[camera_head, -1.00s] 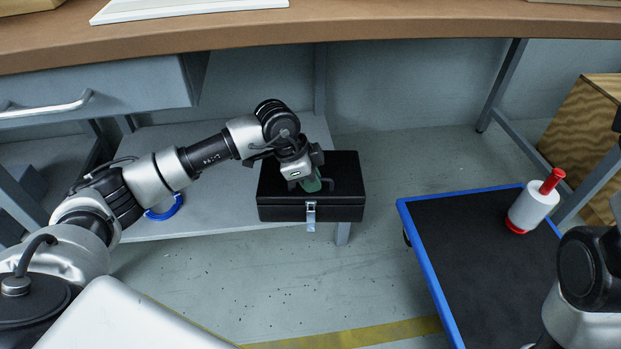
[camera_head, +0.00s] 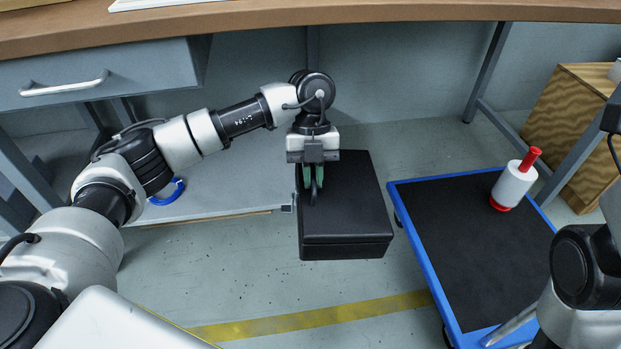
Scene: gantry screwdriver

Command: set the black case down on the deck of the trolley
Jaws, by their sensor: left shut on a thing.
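The black case (camera_head: 352,215) hangs in the middle of the head view, just left of the trolley. My left gripper (camera_head: 313,190) is above its left part, shut on its handle, with the green-sided fingers pointing down. The handle is mostly hidden by the fingers. The trolley (camera_head: 420,258) has a black deck with a blue rim and stands at the right; the case appears apart from it, close to its left edge. My right arm shows at the right edge, but its gripper is not in view.
A white and red spool-like object (camera_head: 513,182) stands on the far right part of the deck. The rest of the deck is clear. A grey lower shelf (camera_head: 225,200) with a blue ring (camera_head: 168,194) is under the workbench (camera_head: 400,12). A wooden crate (camera_head: 565,125) stands at the right.

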